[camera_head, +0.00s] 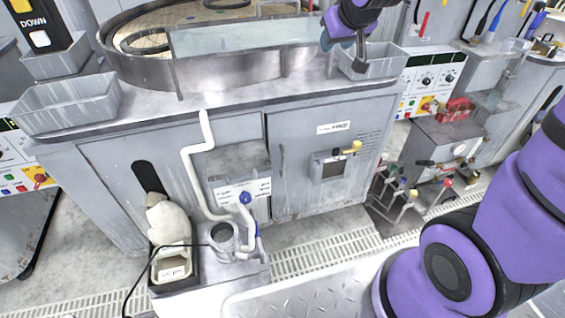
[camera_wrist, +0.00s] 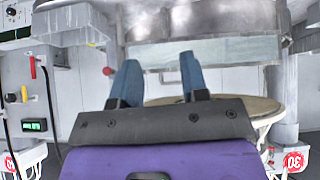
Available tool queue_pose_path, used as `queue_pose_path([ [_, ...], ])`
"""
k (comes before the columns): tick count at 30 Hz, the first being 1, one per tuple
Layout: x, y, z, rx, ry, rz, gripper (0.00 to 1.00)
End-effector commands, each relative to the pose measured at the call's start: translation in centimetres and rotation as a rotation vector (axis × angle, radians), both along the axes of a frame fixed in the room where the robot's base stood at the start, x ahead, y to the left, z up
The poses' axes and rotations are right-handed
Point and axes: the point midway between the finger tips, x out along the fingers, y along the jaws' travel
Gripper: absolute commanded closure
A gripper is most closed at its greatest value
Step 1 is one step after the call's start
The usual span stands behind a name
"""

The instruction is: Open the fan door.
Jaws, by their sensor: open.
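The fan door is most likely the grey panel (camera_head: 305,190) on the right of the cabinet front. It looks shut and flush with the cabinet. My gripper (camera_head: 343,46) is above the door, beside the platen rim and apart from the door. Its two blue fingers (camera_wrist: 158,72) are apart with nothing between them in the wrist view. The door cannot be made out in the wrist view.
The round platen basin (camera_head: 140,70) stands on the cabinet top. A grey tray (camera_head: 375,66) is at the counter's right end, another (camera_head: 68,106) at left. White pipes (camera_head: 195,165) run down the cabinet's middle. Valves (camera_head: 410,195) stand right of the door. Floor before it is partly clear.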

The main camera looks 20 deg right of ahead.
Motion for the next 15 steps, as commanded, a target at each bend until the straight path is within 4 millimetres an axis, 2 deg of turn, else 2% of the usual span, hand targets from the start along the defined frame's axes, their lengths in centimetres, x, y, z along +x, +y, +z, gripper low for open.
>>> queue_pose_path([
  [1, 1.6, 0.1, -1.4, -0.001, -0.006, 0.005, 0.59],
  [6, 6.5, 0.5, -5.8, -0.002, -0.058, 0.026, 0.59],
  [11, 10.4, 0.9, -10.5, 0.0, -0.107, 0.044, 0.59],
  [15, 13.2, 1.4, -15.1, 0.005, -0.149, 0.061, 0.59],
])
